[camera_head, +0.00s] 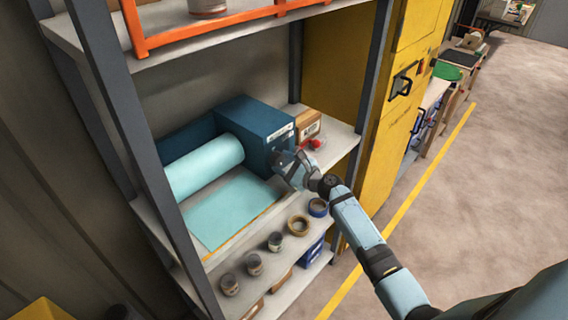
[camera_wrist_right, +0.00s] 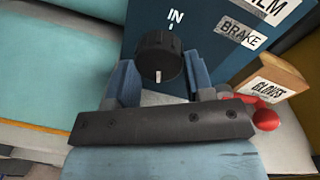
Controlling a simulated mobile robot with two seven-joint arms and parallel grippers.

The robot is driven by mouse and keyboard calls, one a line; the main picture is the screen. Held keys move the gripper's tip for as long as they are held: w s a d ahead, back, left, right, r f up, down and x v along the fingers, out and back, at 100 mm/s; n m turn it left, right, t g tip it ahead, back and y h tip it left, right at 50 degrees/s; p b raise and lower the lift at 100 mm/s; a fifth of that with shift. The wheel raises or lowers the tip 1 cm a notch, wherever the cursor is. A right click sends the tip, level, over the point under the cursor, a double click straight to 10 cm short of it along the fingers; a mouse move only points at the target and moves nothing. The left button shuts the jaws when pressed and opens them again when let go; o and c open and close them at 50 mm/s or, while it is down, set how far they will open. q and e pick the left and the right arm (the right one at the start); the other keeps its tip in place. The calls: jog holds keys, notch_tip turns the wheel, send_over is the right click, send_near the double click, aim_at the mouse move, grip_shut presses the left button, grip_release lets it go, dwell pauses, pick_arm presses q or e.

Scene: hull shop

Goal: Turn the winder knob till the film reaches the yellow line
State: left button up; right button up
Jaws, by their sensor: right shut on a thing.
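The winder (camera_head: 240,120) is a dark blue housing on the middle shelf. It carries a pale teal film roll (camera_head: 205,167), with the film sheet (camera_head: 230,208) lying flat in front. A thin yellow-orange line (camera_head: 206,257) shows at the sheet's front edge; I cannot tell whether the film touches it. The black winder knob (camera_wrist_right: 158,55), with a white mark pointing down, sits below the word IN. My right gripper (camera_head: 287,165) is at the housing's side face. In the wrist view its fingers (camera_wrist_right: 161,80) are shut on either side of the knob. My left gripper is out of view.
A GLOVES box (camera_wrist_right: 273,80) and red-ended part (camera_wrist_right: 265,119) sit beside the winder, near the BRAKE label. Several cans and tape rolls (camera_head: 298,225) stand on the lower shelf. Shelf posts (camera_head: 118,105) flank the winder. The floor (camera_head: 490,170) at right is clear.

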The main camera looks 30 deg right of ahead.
jog(key=o, duration=0.9)
jog(key=b+v, duration=0.2)
jog(key=v, duration=1.2)
jog(key=shift+w+b, duration=0.1)
jog(key=shift+b, duration=0.25)
